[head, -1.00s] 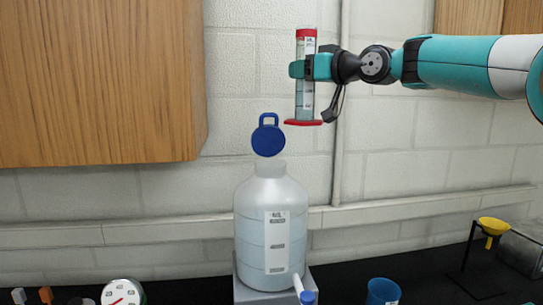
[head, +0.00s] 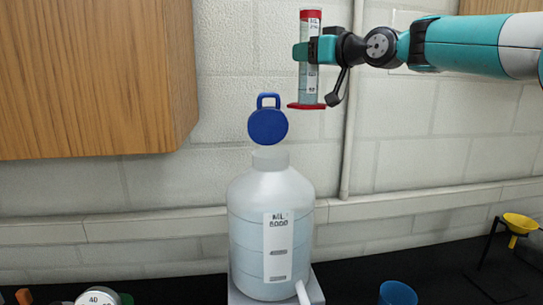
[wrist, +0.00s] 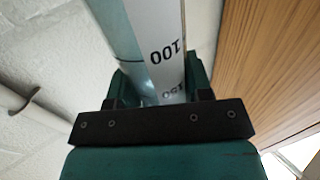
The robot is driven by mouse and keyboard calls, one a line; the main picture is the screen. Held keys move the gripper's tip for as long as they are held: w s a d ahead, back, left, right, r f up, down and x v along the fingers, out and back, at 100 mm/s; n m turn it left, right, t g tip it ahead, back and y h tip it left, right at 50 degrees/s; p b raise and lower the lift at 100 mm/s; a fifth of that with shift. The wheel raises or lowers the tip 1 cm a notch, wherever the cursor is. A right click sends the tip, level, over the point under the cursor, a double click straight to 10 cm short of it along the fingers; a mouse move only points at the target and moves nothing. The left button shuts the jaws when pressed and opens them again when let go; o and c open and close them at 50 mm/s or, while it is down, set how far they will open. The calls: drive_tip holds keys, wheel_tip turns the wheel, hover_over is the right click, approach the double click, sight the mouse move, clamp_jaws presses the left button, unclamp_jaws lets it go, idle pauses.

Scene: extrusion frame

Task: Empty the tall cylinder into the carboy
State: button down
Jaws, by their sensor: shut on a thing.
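My gripper (head: 310,50) is shut on the tall cylinder (head: 309,81), a clear graduated tube with a red top and a red base. It holds the cylinder upright, above and a little right of the carboy. In the wrist view the cylinder (wrist: 155,50) stands between the jaws, with printed marks showing. The carboy (head: 270,225) is a large translucent white bottle with a label, standing on a grey stand. Its blue cap (head: 267,125) is flipped up above the neck, so the mouth is open. Pale liquid shows in the cylinder and in the carboy.
A wooden cabinet (head: 90,80) hangs at the upper left. A blue cup (head: 397,293) stands right of the carboy. A yellow funnel (head: 521,223) sits on a black stand at the far right. A round dial (head: 99,297) is at the lower left. A pipe runs up the wall behind.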

sight(307, 107)
drive_tip(key=shift+w+f, duration=0.1)
drive_tip(key=shift+f, duration=0.5)
wheel_tip(307, 107, down, 11)
drive_tip(key=b, duration=0.5)
